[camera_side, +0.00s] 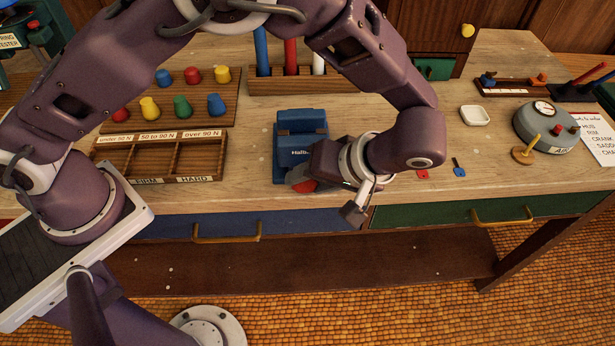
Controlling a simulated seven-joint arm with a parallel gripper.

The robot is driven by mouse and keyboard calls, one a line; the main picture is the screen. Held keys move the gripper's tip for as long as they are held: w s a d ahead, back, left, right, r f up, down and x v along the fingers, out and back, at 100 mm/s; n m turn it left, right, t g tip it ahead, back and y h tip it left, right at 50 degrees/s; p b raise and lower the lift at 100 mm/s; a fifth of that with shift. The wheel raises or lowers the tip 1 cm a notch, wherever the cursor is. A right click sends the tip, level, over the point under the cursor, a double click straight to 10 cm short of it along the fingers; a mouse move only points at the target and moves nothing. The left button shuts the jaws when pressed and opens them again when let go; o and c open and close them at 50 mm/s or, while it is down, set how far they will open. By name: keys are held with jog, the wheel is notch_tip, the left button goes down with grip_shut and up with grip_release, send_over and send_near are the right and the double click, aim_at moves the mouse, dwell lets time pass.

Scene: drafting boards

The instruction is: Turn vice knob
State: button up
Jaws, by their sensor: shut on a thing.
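The blue vice (300,127) stands near the front edge of the bench, with white lettering on its body. Its red knob (304,187) shows low at the front of the vice, partly covered by my gripper. My gripper (300,177) reaches in from the right, in front of the vice, and is shut on the red knob. The fingertips are small and dark here, and the exact contact is partly hidden.
A wooden sorting tray (160,170) with labelled compartments stands left of the vice. Behind it is a board of coloured knobs (183,106). A rack (290,82) with coloured rods stands behind the vice. A white dish (474,115) and a round gauge (545,125) lie right.

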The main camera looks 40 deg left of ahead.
jog(key=g+y, duration=0.1)
jog(key=m+g+y, duration=0.1)
jog(key=g+y, duration=0.1)
jog(key=y, duration=0.1)
jog(key=shift+w+d+f, duration=0.2)
jog(key=shift+w+f, duration=0.05)
jog(key=shift+f, duration=0.15)
dwell(0.4)
jog(key=shift+m, duration=0.3)
jog(key=o, duration=1.4)
jog(key=shift+c, duration=0.2)
jog(key=shift+r, duration=0.1)
